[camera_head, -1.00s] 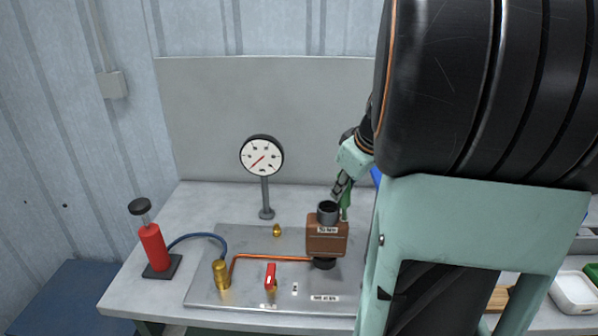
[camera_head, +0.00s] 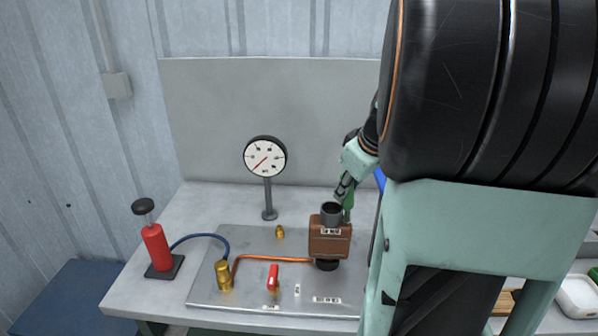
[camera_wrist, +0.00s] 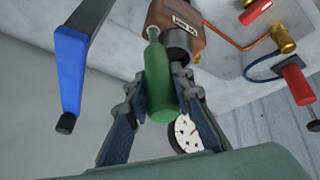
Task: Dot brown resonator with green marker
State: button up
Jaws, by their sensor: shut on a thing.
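The brown resonator (camera_head: 329,242) is a box with a dark pipe stub on top and a dark collar below, standing at the right end of the copper pipe. In the wrist view the brown resonator (camera_wrist: 176,22) is at the top, with its label and dark stub facing me. My gripper (camera_head: 346,190) is shut on the green marker (camera_head: 348,205), just behind and right of the stub. In the wrist view my gripper (camera_wrist: 163,85) has its fingers around the green marker (camera_wrist: 160,85), whose narrow end overlaps the brown body. Whether it touches cannot be told.
A gauge (camera_head: 265,157) stands behind on a post. A red pump (camera_head: 157,247) with a blue hose is at left. A red valve handle (camera_head: 273,277) and brass fitting (camera_head: 224,275) sit on the metal plate (camera_head: 205,292). A blue bar (camera_wrist: 72,75) is near my gripper.

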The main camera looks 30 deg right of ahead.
jog(key=shift+r+p, duration=1.95)
jog(key=shift+r, duration=1.55)
